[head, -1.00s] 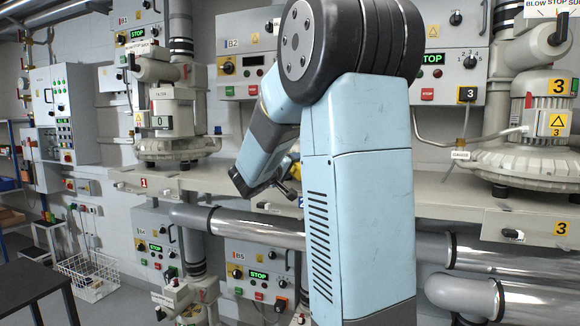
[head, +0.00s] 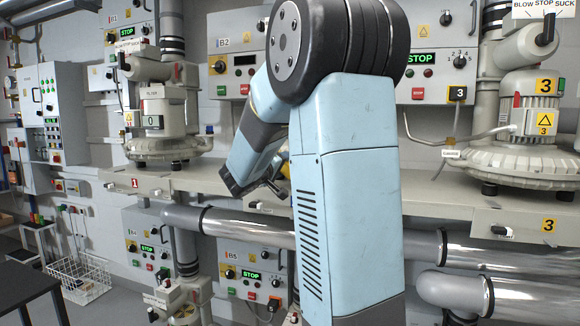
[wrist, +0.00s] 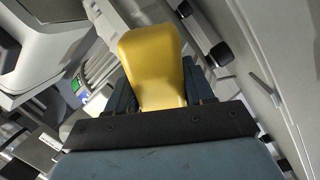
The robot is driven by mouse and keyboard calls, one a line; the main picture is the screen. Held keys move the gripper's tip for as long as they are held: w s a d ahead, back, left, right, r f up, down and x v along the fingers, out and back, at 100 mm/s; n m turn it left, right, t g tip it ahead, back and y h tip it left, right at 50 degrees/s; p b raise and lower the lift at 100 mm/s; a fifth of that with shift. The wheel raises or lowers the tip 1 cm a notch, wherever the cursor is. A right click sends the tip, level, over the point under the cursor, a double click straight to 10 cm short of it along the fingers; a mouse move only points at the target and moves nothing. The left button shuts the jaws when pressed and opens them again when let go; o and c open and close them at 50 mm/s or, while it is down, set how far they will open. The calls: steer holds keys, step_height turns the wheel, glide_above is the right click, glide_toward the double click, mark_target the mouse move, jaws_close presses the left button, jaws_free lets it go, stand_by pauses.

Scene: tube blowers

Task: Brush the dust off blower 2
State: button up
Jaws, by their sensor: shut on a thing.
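My gripper (wrist: 160,92) is shut on a smooth yellow thing (wrist: 152,55) in the wrist view, with a dark finger on each side of it. It looks like a handle; no bristles show. In the head view only a sliver of yellow (head: 284,162) shows beside my arm, and the fingers are mostly hidden. Blower 2 is hidden behind my arm in the head view. The control box marked B2 (head: 236,71) shows on the wall to the left of my arm. I cannot make out any dust.
Blower 1 (head: 163,128) stands on the shelf (head: 440,196) at left, and blower 3 (head: 520,135) at right. Shiny pipes (head: 340,243) run below the shelf. A wire basket (head: 84,282) and a dark table (head: 25,283) are at lower left.

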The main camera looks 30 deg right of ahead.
steer(key=shift+w+a, duration=0.3)
steer(key=shift+w, duration=0.4)
steer(key=shift+w+a, duration=0.35)
steer(key=shift+w, duration=0.3)
steer(key=shift+w+a, duration=0.3)
steer(key=shift+w, duration=0.4)
steer(key=shift+r, duration=0.7)
steer(key=shift+s+d, duration=0.35)
steer(key=shift+s, duration=0.3)
steer(key=shift+s+d, duration=0.35)
steer(key=shift+s, duration=0.25)
steer(key=shift+s+d, duration=0.35)
steer(key=shift+s, duration=0.3)
steer(key=shift+s+d, duration=0.3)
steer(key=shift+s, duration=0.45)
steer(key=shift+s+d, duration=0.3)
steer(key=shift+s, duration=0.4)
steer(key=shift+a, duration=0.1)
steer(key=shift+w+a, duration=0.55)
steer(key=shift+w, duration=0.55)
steer(key=shift+w+a, duration=0.55)
steer(key=shift+w, duration=0.6)
steer(key=shift+w+a, duration=0.55)
steer(key=shift+w, duration=0.55)
